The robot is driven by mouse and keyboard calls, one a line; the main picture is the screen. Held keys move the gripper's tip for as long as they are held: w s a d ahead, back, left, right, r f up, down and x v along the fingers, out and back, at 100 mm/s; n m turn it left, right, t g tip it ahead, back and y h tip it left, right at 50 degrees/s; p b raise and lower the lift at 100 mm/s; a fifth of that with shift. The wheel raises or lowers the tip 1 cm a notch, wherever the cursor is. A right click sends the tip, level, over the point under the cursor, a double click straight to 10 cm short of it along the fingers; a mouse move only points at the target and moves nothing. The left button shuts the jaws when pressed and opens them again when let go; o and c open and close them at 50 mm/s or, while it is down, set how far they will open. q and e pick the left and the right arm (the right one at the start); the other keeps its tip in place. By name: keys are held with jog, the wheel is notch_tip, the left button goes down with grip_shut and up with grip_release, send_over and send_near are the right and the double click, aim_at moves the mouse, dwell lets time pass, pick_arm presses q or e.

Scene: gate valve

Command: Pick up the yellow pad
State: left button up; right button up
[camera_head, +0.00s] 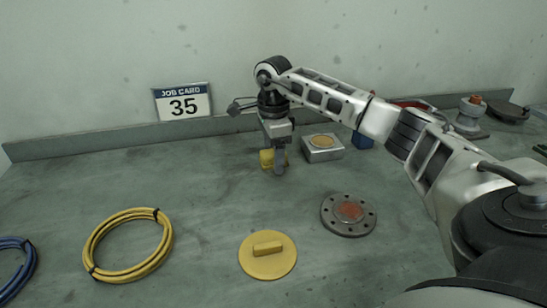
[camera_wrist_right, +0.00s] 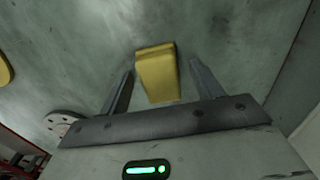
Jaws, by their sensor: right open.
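A small yellow block (camera_head: 266,158), which I take to be the yellow pad, is on the bench near the back wall, partly hidden by my right gripper (camera_head: 279,163). In the right wrist view the yellow pad (camera_wrist_right: 157,76) lies between the two fingers of the right gripper (camera_wrist_right: 162,64). The fingers are open, one on each side, with gaps visible between them and the pad. I cannot tell the exact height of the fingertips over the bench. My left gripper is not in view.
A yellow disc with a raised bar (camera_head: 267,265) lies at the front middle, beside a grey flange (camera_head: 334,217). A metal box (camera_head: 322,155) stands close right of the gripper. A yellow hose coil (camera_head: 165,240) lies left. A job card (camera_head: 182,102) stands behind.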

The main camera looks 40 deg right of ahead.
jog(key=c, duration=1.1)
jog(key=shift+o, duration=0.2)
jog(key=shift+r, duration=0.15)
jog(key=shift+r, duration=0.6)
jog(key=s+a+r, duration=0.7)
jog(key=a+r, duration=0.4)
jog(key=a, duration=0.1)
jog(key=shift+s+r, duration=0.15)
jog(key=shift+r, duration=0.15)
